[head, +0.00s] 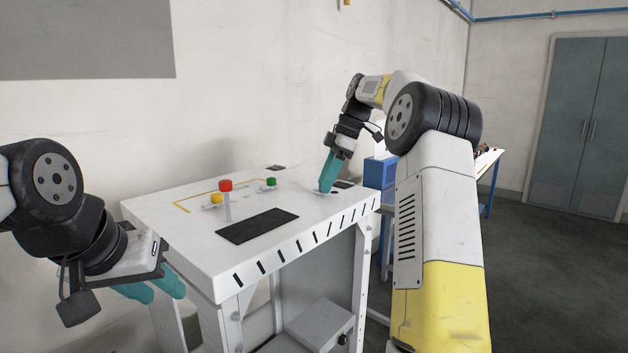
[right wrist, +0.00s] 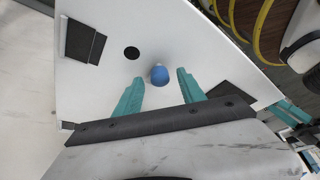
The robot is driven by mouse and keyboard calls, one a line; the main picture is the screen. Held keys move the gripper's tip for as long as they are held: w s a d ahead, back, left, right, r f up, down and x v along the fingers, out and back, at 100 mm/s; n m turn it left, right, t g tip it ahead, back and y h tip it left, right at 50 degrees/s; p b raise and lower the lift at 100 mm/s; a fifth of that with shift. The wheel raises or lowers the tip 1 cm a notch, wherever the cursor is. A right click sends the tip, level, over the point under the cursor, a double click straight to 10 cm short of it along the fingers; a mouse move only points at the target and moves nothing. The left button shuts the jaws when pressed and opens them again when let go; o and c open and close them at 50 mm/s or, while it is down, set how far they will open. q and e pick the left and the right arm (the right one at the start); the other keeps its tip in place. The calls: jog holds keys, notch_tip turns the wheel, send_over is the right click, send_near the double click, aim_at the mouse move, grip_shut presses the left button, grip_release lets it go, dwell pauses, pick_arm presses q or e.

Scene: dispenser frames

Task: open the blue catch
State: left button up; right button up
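The blue catch shows in the right wrist view as a small round blue knob (right wrist: 159,75) on the white table top, with a black round spot beside it. My right gripper (right wrist: 161,78) is open, its teal fingers apart on either side of the knob; I cannot tell whether they touch it. In the head view my right gripper (head: 325,188) points down at the right end of the white table (head: 200,245), and its fingers hide the knob. My left gripper (head: 157,286) is open and empty, off the table's left front edge.
Red (head: 225,186), yellow (head: 216,199) and green (head: 271,182) knobs stand on the table's left half, behind a dark flat panel (head: 258,226). A blue box (head: 380,172) stands beyond the right end. The wall is close behind.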

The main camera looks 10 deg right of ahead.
jog(key=v, duration=0.7)
jog(key=shift+r, duration=0.35)
jog(key=shift+s+d+r, duration=0.1)
